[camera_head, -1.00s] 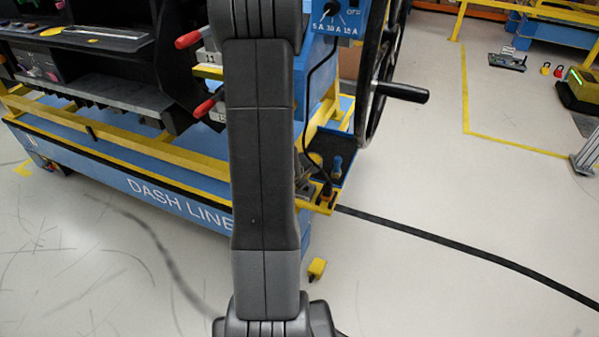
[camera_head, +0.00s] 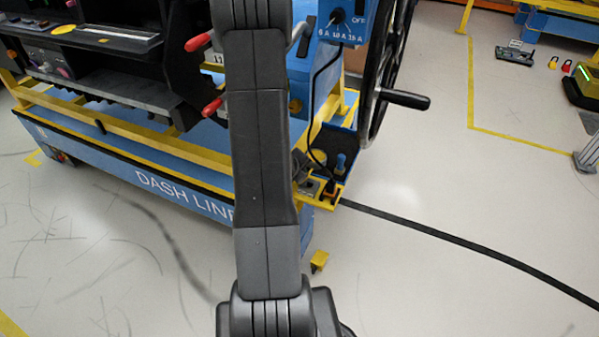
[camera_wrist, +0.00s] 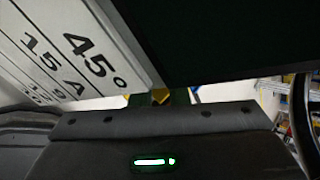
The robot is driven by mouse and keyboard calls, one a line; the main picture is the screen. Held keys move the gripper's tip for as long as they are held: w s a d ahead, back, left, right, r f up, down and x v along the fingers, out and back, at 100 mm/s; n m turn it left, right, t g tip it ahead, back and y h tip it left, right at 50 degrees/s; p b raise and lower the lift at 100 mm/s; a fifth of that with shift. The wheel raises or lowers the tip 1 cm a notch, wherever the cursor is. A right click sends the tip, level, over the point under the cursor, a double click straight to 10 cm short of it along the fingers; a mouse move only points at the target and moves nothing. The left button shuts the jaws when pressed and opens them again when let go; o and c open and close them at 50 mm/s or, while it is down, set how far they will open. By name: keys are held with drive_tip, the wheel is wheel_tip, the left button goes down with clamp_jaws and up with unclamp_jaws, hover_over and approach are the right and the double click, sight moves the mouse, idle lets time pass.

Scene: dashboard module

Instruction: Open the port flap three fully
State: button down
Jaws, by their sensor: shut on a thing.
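My gripper (camera_wrist: 160,98) shows in the wrist view as a dark palm with a green light and dark fingers mostly hidden beyond its edge. It is shut, and a small yellow piece (camera_wrist: 160,96) shows between the fingers. A large dark panel (camera_wrist: 220,40) fills the upper right, close to the gripper. I cannot tell whether the panel or the yellow piece belongs to port flap three. In the head view my arm covers the middle of the dash module, and my gripper and the flap do not show there.
A white card (camera_wrist: 60,45) marked 45° and 15 A is close in the wrist view. In the head view are the blue DASH LINE stand (camera_head: 150,185), red-handled levers (camera_head: 199,42), a blue dial box (camera_head: 345,22) and a steering wheel (camera_head: 385,75). A black cable (camera_head: 450,240) crosses the clear floor.

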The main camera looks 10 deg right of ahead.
drive_tip(key=c, duration=1.4)
unclamp_jaws()
drive_tip(key=p+v, duration=0.5)
drive_tip(key=v, duration=0.8)
drive_tip(key=shift+s+a+r, duration=0.2)
drive_tip(key=shift+a+r, duration=0.05)
